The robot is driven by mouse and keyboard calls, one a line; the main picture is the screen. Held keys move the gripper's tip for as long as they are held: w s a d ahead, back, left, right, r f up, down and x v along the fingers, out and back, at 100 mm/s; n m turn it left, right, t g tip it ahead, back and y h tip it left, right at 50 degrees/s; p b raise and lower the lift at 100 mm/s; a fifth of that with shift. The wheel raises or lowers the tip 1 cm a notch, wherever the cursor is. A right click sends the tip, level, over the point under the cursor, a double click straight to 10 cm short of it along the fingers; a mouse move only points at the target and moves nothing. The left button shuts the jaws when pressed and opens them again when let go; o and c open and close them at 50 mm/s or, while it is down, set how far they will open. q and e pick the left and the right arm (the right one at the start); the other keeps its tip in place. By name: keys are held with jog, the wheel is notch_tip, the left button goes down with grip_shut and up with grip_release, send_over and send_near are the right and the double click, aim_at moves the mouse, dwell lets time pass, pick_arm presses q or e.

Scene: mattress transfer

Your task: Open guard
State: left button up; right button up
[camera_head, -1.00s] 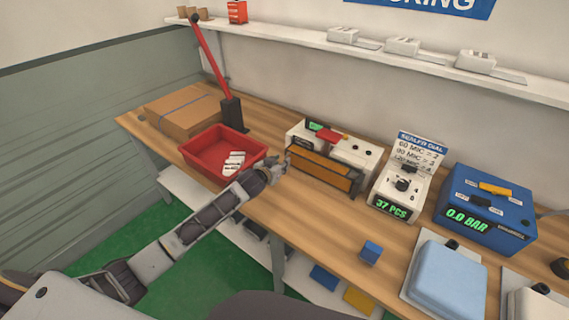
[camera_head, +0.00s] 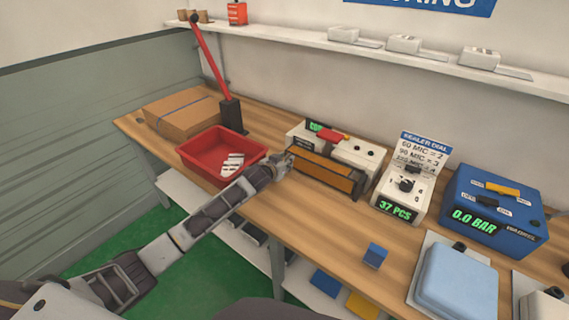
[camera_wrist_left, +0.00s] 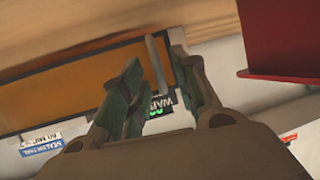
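The guard is an amber panel (camera_head: 322,172) on the front of a white sealer machine (camera_head: 362,152), and it looks closed. It shows in the left wrist view as a wide amber plate (camera_wrist_left: 60,88) with a dark frame. A grey bar-shaped handle (camera_wrist_left: 157,62) stands out near the plate's end. My left gripper (camera_head: 284,162) is at the guard's left end. In the left wrist view its two green-padded fingers (camera_wrist_left: 160,85) are apart, with the bar between them in the picture; contact cannot be told. My right gripper is not in view.
A red tray (camera_head: 200,160) with white packets stands left of my left gripper. A cardboard box (camera_head: 180,115) and a red lever (camera_head: 208,50) are behind it. A white dial unit (camera_head: 405,190) and blue gauge box (camera_head: 490,210) stand right. A small blue block (camera_head: 375,255) lies near the front edge.

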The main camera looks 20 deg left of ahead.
pick_arm(q)
grip_shut()
jog(key=shift+a, duration=0.1)
dwell(0.5)
